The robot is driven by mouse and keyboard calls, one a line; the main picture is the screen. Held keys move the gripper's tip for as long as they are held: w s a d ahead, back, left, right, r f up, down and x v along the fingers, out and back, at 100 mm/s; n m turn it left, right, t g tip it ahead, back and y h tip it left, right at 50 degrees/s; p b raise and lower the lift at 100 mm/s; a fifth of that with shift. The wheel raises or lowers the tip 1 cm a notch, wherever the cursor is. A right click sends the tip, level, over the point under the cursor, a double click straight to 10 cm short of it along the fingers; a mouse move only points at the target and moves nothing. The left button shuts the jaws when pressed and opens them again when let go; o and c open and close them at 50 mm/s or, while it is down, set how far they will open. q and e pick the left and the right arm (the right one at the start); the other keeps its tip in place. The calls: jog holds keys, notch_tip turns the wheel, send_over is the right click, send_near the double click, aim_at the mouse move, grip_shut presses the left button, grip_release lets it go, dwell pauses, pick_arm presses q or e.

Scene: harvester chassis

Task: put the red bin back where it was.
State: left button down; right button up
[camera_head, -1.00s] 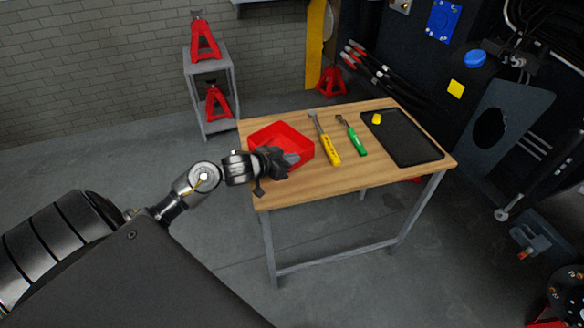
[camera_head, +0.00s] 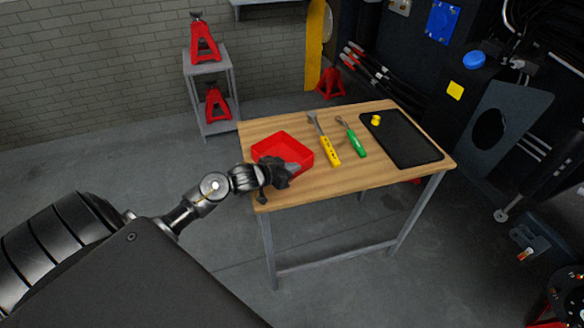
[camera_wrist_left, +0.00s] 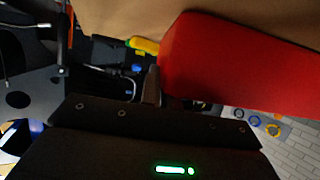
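The red bin (camera_head: 270,147) is an open tray at the left end of the wooden table (camera_head: 350,178). It appears to rest on the tabletop, roughly level. My left gripper (camera_head: 282,172) is at the bin's near side, against or very close to its wall. In the left wrist view the bin's red wall (camera_wrist_left: 235,65) fills the upper right, close to the camera. One finger (camera_wrist_left: 152,87) shows beside the end of this wall. The other finger is hidden, so I cannot tell whether the gripper grips the wall. My right gripper is in neither view.
A yellow-handled tool (camera_head: 328,148), a green-handled tool (camera_head: 355,142) and a black tray (camera_head: 405,140) with a small yellow piece (camera_head: 376,120) lie right of the bin. A grey stand (camera_head: 211,90) with red jack stands is behind left. Bare wood lies in front of the tools.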

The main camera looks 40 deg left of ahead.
pick_arm(q)
jog(key=c, duration=2.1)
grip_release()
jog(key=shift+f, duration=0.15)
jog(key=o, duration=0.5)
jog(key=shift+c, duration=0.2)
jog(key=shift+r, duration=0.2)
jog(key=v, duration=1.2)
